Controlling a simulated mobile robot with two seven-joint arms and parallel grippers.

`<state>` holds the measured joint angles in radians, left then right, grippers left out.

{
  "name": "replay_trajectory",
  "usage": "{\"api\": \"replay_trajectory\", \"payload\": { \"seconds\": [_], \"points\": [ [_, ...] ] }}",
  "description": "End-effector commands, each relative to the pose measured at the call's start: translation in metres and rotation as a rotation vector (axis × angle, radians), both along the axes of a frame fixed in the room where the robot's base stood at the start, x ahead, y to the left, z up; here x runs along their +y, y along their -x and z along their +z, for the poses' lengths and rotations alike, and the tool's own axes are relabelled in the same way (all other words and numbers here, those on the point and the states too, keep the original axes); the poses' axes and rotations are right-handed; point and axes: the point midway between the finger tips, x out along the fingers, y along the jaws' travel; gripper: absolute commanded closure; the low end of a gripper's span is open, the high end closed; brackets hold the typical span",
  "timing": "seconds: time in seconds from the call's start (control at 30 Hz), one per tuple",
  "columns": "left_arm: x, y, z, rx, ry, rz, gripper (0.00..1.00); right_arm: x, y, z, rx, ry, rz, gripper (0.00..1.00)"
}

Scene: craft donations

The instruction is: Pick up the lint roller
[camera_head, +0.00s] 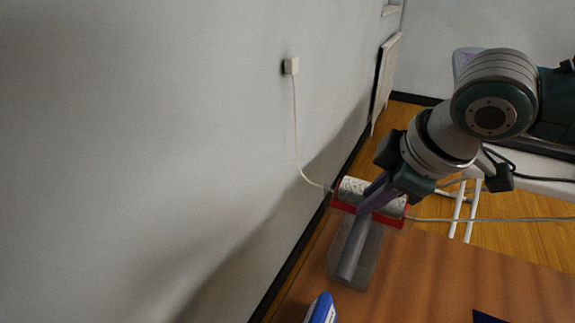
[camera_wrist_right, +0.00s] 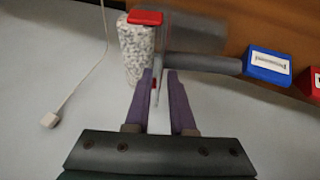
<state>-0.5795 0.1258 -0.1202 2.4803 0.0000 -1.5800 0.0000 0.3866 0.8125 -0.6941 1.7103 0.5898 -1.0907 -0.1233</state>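The lint roller has a white speckled roll, a red frame and a grey handle. In the head view the lint roller (camera_head: 349,255) lies at the far left corner of the brown table, with its handle towards me. In the right wrist view the lint roller (camera_wrist_right: 137,52) is just beyond the fingertips. My right gripper (camera_head: 372,197) reaches over the red frame, its purple fingers hiding part of the roll. In the wrist view the right gripper (camera_wrist_right: 160,76) has its fingers apart, with a thin red part between them and a gap beside it. My left gripper is not visible.
A blue labelled object (camera_head: 321,309) stands near the handle; a red one (camera_wrist_right: 314,85) is beside it in the wrist view. A wall runs close along the left, with a plug (camera_head: 291,66) and white cord. The table's right part (camera_head: 470,280) looks mostly clear.

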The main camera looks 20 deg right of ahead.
Motion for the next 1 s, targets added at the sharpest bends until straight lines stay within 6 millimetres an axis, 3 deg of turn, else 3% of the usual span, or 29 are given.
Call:
{"api": "replay_trajectory", "payload": {
  "seconds": [0.43,0.63,1.0],
  "points": [
    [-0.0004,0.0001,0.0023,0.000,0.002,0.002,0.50,0.0000,0.0004,-0.0032,0.001,0.000,0.001,0.78],
    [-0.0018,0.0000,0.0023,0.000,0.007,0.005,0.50,0.0000,0.0004,-0.0032,0.001,0.001,0.000,0.99],
    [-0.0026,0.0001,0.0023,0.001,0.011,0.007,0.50,0.0000,0.0005,-0.0031,0.001,0.000,0.000,1.00]
  ]
}}
